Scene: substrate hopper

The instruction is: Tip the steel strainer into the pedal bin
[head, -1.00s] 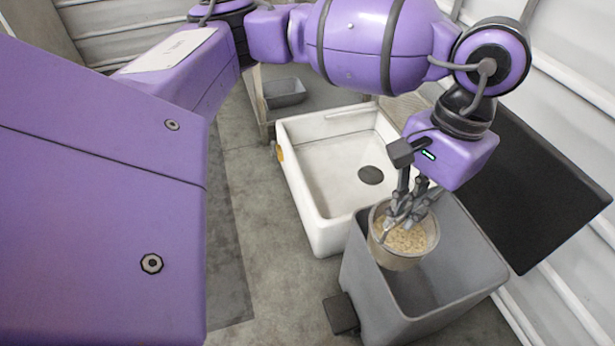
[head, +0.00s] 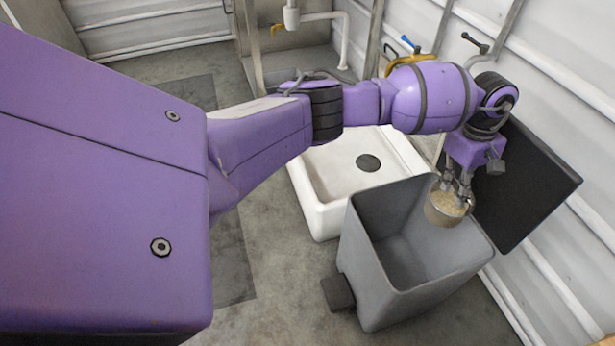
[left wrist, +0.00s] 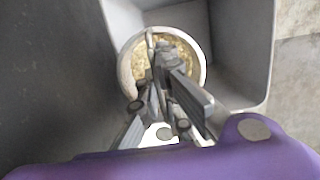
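The steel strainer (head: 444,209), a small round pot with pale grainy stuff in it, hangs upright from my left gripper (head: 457,188). My left gripper is shut on its rim. The strainer is over the right rear part of the grey pedal bin (head: 371,262), near its rim. The bin's dark lid (head: 530,185) stands open behind it. In the left wrist view the strainer (left wrist: 200,52) shows below the fingers (left wrist: 165,85), with the grains still inside and the bin walls around it. My right gripper is not in view.
A white basin (head: 322,200) with a dark round drain stands behind and left of the bin. The bin's pedal (head: 338,293) sticks out at its left front. Pipes and valves (head: 425,50) line the ribbed wall. Grey floor is clear at the left.

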